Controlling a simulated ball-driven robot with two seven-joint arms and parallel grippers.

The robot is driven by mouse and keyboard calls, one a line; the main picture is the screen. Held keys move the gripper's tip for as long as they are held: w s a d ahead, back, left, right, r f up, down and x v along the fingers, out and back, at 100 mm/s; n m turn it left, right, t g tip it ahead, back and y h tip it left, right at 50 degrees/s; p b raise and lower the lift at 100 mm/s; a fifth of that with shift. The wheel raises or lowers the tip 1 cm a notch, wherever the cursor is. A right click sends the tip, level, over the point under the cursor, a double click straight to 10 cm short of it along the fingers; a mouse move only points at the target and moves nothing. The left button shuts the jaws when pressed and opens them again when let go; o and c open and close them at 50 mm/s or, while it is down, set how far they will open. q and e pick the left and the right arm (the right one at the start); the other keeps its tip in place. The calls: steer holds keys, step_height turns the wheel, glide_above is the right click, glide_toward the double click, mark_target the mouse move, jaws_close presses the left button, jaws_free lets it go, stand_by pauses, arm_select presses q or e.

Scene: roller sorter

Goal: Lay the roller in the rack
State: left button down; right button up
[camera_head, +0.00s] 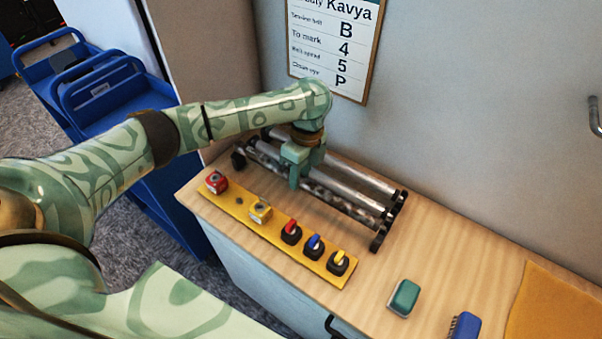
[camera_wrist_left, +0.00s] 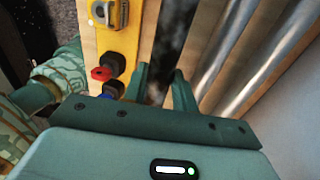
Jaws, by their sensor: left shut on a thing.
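The rack stands on the wooden counter against the wall, with black end brackets (camera_head: 393,215) and shiny silver rollers (camera_head: 362,180) lying across it. A darker, mottled roller (camera_head: 342,203) lies along the rack's front side; it also shows as a dark bar in the left wrist view (camera_wrist_left: 174,38). My left gripper (camera_head: 297,178) reaches down over the rack and is shut on this dark roller, with one finger on each side in the left wrist view (camera_wrist_left: 165,88). I cannot tell whether the roller's ends rest in the brackets. My right gripper is not in view.
A yellow panel (camera_head: 275,228) with a red button and several coloured knobs lies just in front of the rack. A blue cart (camera_head: 118,92) stands left of the counter.

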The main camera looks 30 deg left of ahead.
arm_select(q)
steer(key=shift+f, duration=0.25)
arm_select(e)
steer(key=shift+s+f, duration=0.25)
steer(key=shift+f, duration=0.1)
arm_select(q)
steer(key=shift+r, duration=0.1)
steer(key=shift+f, duration=0.2)
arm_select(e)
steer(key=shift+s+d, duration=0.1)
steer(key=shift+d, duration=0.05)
arm_select(q)
steer(key=shift+f, duration=0.15)
steer(key=shift+f, duration=1.2)
steer(key=shift+f, duration=0.25)
steer(key=c, duration=1)
jaws_free()
steer(key=shift+c, duration=0.2)
